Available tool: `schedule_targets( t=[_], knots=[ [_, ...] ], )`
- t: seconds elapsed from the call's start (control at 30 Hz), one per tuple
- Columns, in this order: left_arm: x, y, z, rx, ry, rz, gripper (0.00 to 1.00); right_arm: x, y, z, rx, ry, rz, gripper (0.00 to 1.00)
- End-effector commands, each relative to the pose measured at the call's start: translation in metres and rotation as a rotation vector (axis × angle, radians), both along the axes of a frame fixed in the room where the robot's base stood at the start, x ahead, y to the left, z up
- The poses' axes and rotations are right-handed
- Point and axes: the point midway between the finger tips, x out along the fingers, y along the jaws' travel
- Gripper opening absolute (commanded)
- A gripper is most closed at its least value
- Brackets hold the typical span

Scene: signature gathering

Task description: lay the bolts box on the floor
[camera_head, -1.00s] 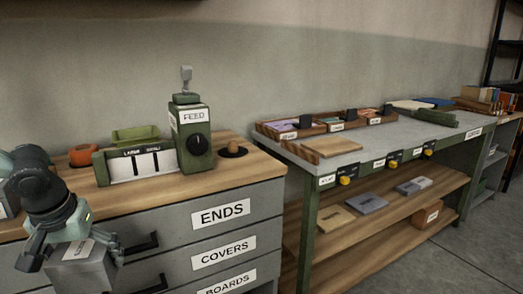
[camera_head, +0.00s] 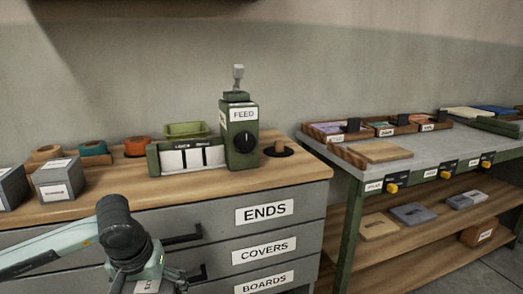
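My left gripper (camera_head: 148,277) is at the bottom edge in the head view, in front of the drawer fronts. Its fingers straddle a grey box with a white label (camera_head: 147,287). Most of this box is hidden by the gripper or cut off by the picture's lower edge, and I cannot read its label. It appears to be held off any surface. My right gripper is not in view. The floor (camera_head: 478,280) shows as grey concrete only at the lower right.
Two grey labelled boxes (camera_head: 58,181) stand on the wooden counter (camera_head: 200,190) at left, near tape rolls (camera_head: 92,149). A green feed machine (camera_head: 239,135) stands further right. Drawers (camera_head: 240,240) fill the counter's front. A grey-topped bench (camera_head: 430,150) stands at right.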

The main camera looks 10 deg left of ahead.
Motion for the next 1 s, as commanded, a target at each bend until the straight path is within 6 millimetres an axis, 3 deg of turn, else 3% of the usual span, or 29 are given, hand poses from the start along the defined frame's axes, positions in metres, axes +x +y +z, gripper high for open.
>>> schedule_targets(
  t=[0.03,0.1,0.2,0.3,0.47,1.0],
  knots=[
    [0.009,-0.027,0.007,-0.007,-0.011,-0.061,0.49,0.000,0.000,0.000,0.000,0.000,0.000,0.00],
    [0.014,-0.054,0.013,-0.004,-0.010,-0.133,0.49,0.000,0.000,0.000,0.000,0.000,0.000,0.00],
    [0.018,-0.082,0.021,-0.002,-0.007,-0.213,0.49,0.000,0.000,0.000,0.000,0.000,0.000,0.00],
    [0.020,-0.098,0.027,0.000,-0.004,-0.260,0.49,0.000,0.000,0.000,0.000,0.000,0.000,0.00],
    [0.020,-0.106,0.029,-0.003,0.002,-0.285,0.49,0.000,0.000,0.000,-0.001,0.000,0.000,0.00],
    [0.020,-0.105,0.029,-0.004,0.001,-0.283,0.49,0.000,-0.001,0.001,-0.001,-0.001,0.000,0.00]
  ],
)
